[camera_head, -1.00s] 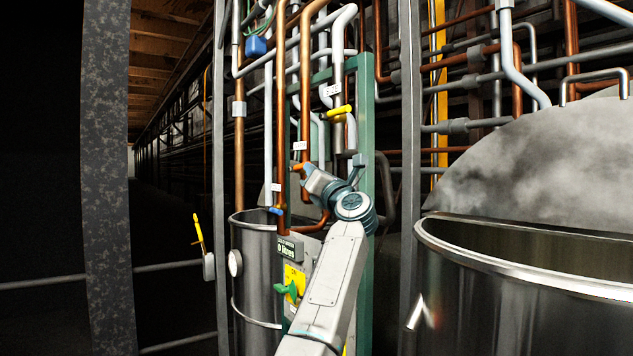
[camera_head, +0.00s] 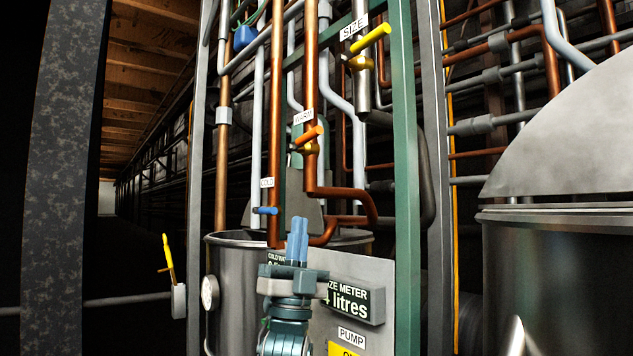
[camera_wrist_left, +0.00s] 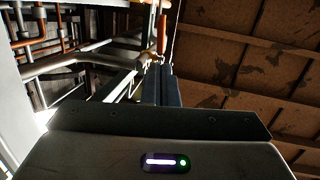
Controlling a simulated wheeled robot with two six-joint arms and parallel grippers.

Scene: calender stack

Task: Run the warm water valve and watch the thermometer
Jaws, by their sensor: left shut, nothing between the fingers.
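The warm valve has an orange handle (camera_head: 308,137) on a copper pipe, under a label reading WARM (camera_head: 303,117). A round white dial (camera_head: 210,292), which looks like the thermometer, is on the left side of a steel tank (camera_head: 233,262); its reading is too small to tell. My left gripper (camera_head: 297,240) points up, shut and empty, below the warm valve and apart from it, in front of the tank. Its closed fingers also show in the left wrist view (camera_wrist_left: 161,84). My right gripper is not in view.
A blue cold handle (camera_head: 265,210) and a yellow SIZE handle (camera_head: 370,41) flank the warm valve. A size meter (camera_head: 352,302) reads litres, its digit partly hidden, above a PUMP label (camera_head: 352,337). A green post (camera_head: 405,150) and a large steel vat (camera_head: 540,270) stand right.

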